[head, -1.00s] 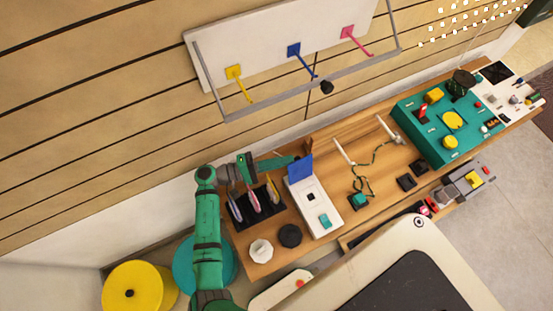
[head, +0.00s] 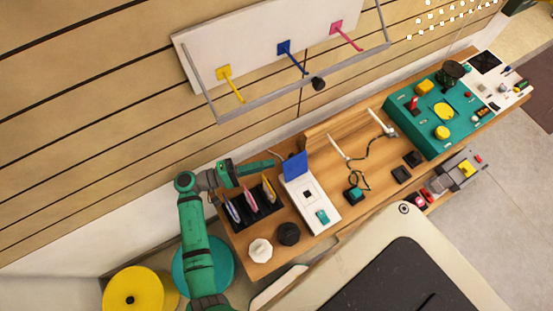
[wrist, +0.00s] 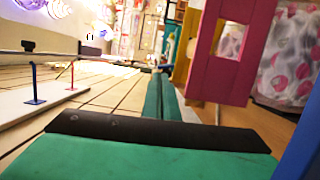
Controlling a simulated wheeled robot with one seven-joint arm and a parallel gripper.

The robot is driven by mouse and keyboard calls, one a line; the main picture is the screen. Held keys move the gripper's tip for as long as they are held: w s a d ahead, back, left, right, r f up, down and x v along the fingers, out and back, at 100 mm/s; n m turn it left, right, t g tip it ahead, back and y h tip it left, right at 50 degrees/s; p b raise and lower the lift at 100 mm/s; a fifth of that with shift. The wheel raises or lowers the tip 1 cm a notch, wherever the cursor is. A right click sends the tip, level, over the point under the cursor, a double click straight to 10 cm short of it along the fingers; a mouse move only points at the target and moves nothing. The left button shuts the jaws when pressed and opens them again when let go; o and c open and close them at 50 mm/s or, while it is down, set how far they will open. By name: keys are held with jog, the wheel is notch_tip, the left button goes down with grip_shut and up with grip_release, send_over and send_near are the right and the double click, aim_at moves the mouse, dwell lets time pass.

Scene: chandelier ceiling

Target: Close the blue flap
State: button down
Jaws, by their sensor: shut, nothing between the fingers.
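The blue flap (head: 295,165) stands raised at the back end of a white box (head: 311,202) on the wooden bench. The box has a small dark square and a teal block on its top. My gripper (head: 272,163) is shut and empty. Its teal fingertips are just left of the flap, with a small gap in the head view. The wrist view shows my gripper's teal fingers (wrist: 160,97) pointing forward. A blue surface at that view's right edge cannot be identified for certain.
A black rack (head: 255,208) with several coloured upright pieces stands just below my gripper. A white knob (head: 260,250) and a black knob (head: 288,234) lie in front. Two upright pegs and a cable are right of the box. A teal panel (head: 430,130) is farther right.

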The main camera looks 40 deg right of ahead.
aim_at(294, 165)
jog(key=v, duration=0.4)
jog(key=c, duration=2.4)
grip_release()
jog(key=shift+w+a, duration=0.1)
jog(key=shift+a, duration=0.2)
jog(key=o, duration=0.5)
jog(key=shift+a, duration=0.1)
jog(key=shift+o, duration=1.3)
jog(key=shift+r+y, duration=0.25)
jog(key=shift+y, duration=0.15)
jog(key=s+d+f+n+t+y, duration=0.1)
jog(key=s+d+n+y, duration=0.1)
jog(key=d, duration=0.9)
jog(key=shift+s+d+n+t+y, duration=0.15)
jog(key=shift+s+n+t+y, duration=0.15)
jog(key=shift+n+y, duration=0.35)
